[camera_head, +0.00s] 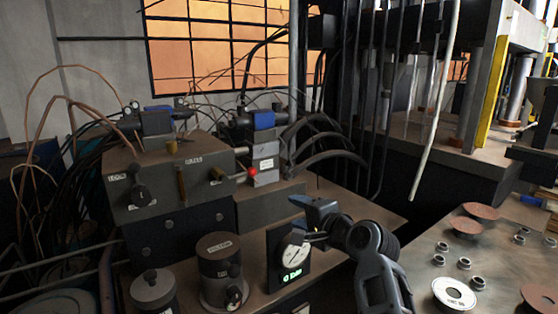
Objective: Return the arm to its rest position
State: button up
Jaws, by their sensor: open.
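My gripper (308,221) is in the lower middle of the head view, at the end of my dark grey arm, which comes up from the bottom edge. Its jaws point left and are open, with nothing seen between them. They are in front of or close beside a black box with a white round dial (293,252) and a green lit display. I cannot tell whether they touch it.
Two dark cylinders (222,268) stand in front. At right, a metal table (415,240) carries reddish flap discs (482,211), a white-centred disc (455,293) and several nuts.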

jog(key=s+d+f+n+h, duration=0.1)
jog(key=s+d+f+h, duration=0.2)
jog(key=s+d+f, duration=0.8)
jog(key=s+d+f+n+t+h, duration=0.1)
jog(key=s+d+f+n+h, duration=0.2)
jog(key=s, duration=0.9)
jog(key=s+d+f+n+h, duration=0.15)
jog(key=s+d+f, duration=0.35)
jog(key=s, duration=0.6)
jog(key=s+a+r+n, duration=0.1)
jog(key=s+r, duration=0.5)
jog(key=s, duration=0.6)
jog(key=s+a+r+n, duration=0.1)
jog(key=s+r+n, duration=0.3)
jog(key=s, duration=0.9)
jog(key=shift+s+a+r+t+h, duration=0.2)
jog(key=shift+r+t+h, duration=0.15)
jog(key=shift+r, duration=0.55)
jog(key=shift+s+r+n, duration=0.25)
jog(key=shift+r+n, duration=0.1)
jog(key=shift+r, duration=0.05)
